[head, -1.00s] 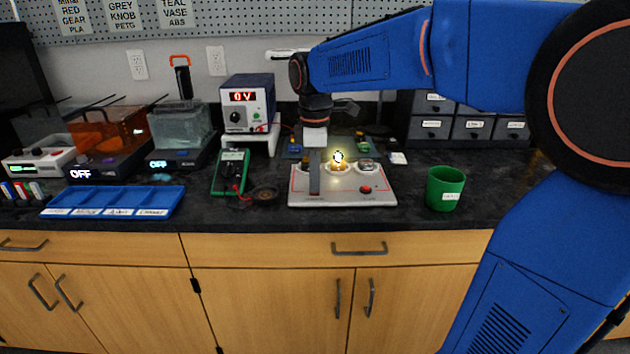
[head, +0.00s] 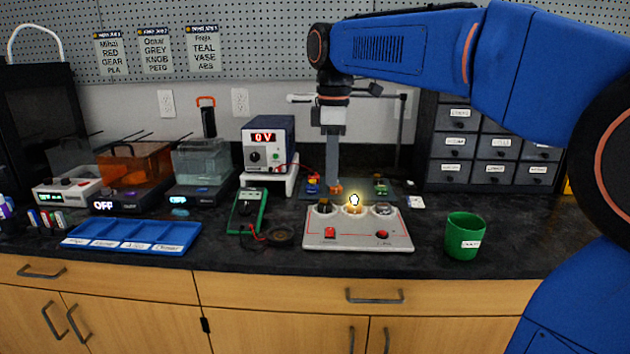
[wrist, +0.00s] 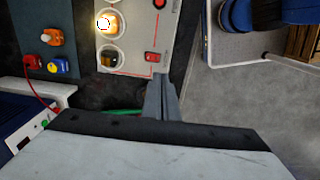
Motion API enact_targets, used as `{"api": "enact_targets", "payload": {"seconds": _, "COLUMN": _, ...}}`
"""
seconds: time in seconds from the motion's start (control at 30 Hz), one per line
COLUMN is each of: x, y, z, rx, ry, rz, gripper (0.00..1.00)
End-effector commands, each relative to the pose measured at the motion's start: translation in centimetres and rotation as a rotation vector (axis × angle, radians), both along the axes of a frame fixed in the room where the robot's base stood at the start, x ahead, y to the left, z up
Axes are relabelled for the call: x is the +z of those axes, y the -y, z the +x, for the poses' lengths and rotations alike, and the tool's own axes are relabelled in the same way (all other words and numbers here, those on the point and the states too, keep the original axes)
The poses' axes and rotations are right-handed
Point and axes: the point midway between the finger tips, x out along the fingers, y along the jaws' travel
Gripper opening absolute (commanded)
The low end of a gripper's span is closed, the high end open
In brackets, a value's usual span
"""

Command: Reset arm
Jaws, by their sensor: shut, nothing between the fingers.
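My gripper (head: 333,186) is shut and empty. In the head view it points down from my blue arm, in front of the back part of the bench and above the white switch board (head: 358,240). The board has a lit bulb (head: 354,200), two other round sockets, a red rocker switch (head: 330,232) and a red button (head: 382,235). In the wrist view my shut fingers (wrist: 163,92) show at the centre, next to the board (wrist: 140,60) with its glowing bulb (wrist: 106,24) and red switch (wrist: 152,57).
A green cup (head: 465,238) stands right of the board. A multimeter (head: 247,211) and a blue tray (head: 132,236) lie to the left. A power supply (head: 268,146) reading 0V stands behind. Grey drawers (head: 455,142) stand at the back right.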

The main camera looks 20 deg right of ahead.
Motion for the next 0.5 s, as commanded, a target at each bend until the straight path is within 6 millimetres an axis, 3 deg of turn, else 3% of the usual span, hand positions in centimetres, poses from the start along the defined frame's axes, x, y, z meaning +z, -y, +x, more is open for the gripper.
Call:
{"api": "enact_targets", "payload": {"seconds": 0.23, "x": -0.7, "y": 0.8, "z": -1.7, "rx": -0.076, "ry": 0.025, "rz": 0.006, "gripper": 0.0}}
{"api": "enact_targets", "payload": {"seconds": 0.5, "x": -4.9, "y": 3.5, "z": -7.9, "rx": -0.382, "ry": 0.119, "rz": 0.043, "gripper": 0.0}}
